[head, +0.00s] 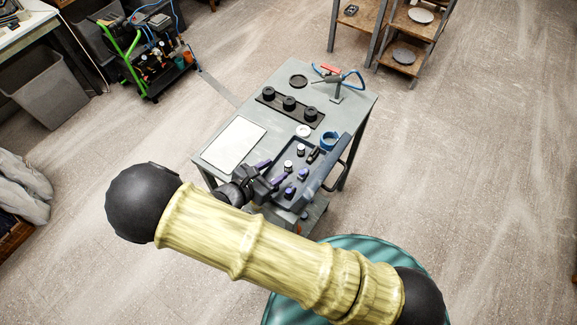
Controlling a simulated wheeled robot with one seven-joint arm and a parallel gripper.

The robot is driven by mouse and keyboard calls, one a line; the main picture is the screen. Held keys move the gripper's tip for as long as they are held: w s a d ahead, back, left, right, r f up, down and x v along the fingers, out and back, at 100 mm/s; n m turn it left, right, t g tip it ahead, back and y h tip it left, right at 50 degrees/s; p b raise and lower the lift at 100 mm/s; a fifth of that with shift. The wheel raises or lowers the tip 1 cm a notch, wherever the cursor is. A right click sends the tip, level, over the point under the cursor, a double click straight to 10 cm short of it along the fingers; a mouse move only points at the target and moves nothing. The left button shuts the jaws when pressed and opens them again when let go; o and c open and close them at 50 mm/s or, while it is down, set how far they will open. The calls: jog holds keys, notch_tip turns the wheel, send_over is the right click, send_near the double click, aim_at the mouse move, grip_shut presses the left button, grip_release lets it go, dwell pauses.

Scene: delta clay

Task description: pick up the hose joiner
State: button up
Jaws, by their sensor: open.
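A blue-grey tray (321,181) on the grey cart holds several small parts. One is a pale-topped dark part (287,166) near my gripper. A purple-and-white part (303,175) and another purple part (290,193) sit further toward the tray's near side, and a black part (313,155) lies at the far side. They are too small to tell which is the hose joiner. My gripper (273,172), dark with purple fingers, is open over the tray's left side, close to the pale-topped part. No part shows between its fingers. My arm hides the cart's near side.
The cart top (229,114) also bears a white sheet (234,143), a dark rack (291,108) with black round pieces, a white ring (303,131), a blue ring (330,141) and a tool with blue hose (335,82).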

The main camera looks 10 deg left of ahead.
aim_at(288, 167)
jog(key=shift+w+d+f+p, duration=0.4)
jog(key=shift+w+d+f, duration=0.25)
jog(key=shift+w+f, duration=0.2)
jog(key=shift+w+d+f+p, duration=0.35)
jog(key=shift+w+d+f, duration=0.25)
jog(key=shift+w+f, duration=0.25)
jog(key=shift+r, duration=0.1)
grip_shut()
